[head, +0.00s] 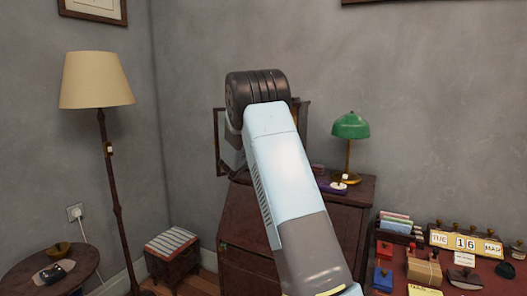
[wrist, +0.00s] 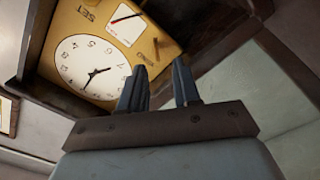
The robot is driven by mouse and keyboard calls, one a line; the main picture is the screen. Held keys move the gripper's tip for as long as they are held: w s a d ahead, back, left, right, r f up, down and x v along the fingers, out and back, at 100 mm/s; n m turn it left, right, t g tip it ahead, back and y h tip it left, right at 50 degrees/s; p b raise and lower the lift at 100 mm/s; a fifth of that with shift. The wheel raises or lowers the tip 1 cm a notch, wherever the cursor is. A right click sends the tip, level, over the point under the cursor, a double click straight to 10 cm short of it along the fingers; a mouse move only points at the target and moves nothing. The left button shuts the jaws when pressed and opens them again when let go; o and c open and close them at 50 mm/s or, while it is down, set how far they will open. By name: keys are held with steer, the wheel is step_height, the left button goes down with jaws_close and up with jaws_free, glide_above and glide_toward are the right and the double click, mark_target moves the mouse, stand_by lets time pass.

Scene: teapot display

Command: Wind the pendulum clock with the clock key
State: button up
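The pendulum clock shows in the wrist view as a brass-coloured plate (wrist: 60,30) with a white dial (wrist: 92,75), seen tilted and upside down. The plate also bears a small white dial with a red hand (wrist: 125,22) and the word SET. I cannot make out the clock key in either view.
The clock is at a dark wooden bureau (head: 245,222). A green lamp (head: 350,126) and a small purple item (head: 325,186) are on its right side. A red-topped desk (head: 398,278) with a calendar (head: 465,243) stands at right; a floor lamp (head: 97,80) stands at left.

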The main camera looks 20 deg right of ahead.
steer(key=v, duration=0.8)
steer(key=s+r+m+g+y, duration=0.2)
steer(key=s+r+g, duration=0.15)
steer(key=s, duration=0.95)
steer(key=s+r+m+g+y, duration=0.1)
steer(key=s+r+g+y, duration=0.2)
steer(key=s, duration=1)
steer(key=s+a+f+n+y, duration=0.1)
steer(key=s+a+y, duration=0.3)
steer(key=s+a, duration=0.4)
steer(key=s+a+f+n+t+y, duration=0.1)
steer(key=s+a+y, duration=0.4)
steer(key=s, duration=1.2)
steer(key=a, duration=0.3)
steer(key=shift+s+n, duration=0.3)
steer(key=shift+n, duration=0.1)
